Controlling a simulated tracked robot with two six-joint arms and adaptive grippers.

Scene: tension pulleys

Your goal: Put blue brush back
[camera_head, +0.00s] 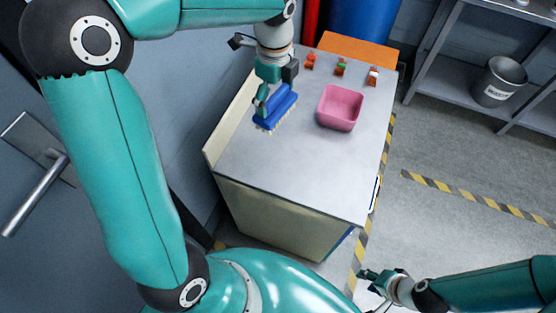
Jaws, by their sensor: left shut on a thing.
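The blue brush (276,109) has a blue body and pale bristles along its lower side. It is over the left part of the grey table top (300,165). My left gripper (262,100) is shut on the blue brush from above, at its left side. I cannot tell whether the bristles touch the table. My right gripper (374,282) is low at the bottom right, away from the table and the brush. Its fingers are small and I cannot tell whether they are open.
A pink bin (340,107) stands right of the brush. Small coloured blocks (341,67) stand in several spots along the table's back. A raised edge (232,122) borders the table's left side. The front of the table is clear. A shelf with a grey bucket (499,82) stands right.

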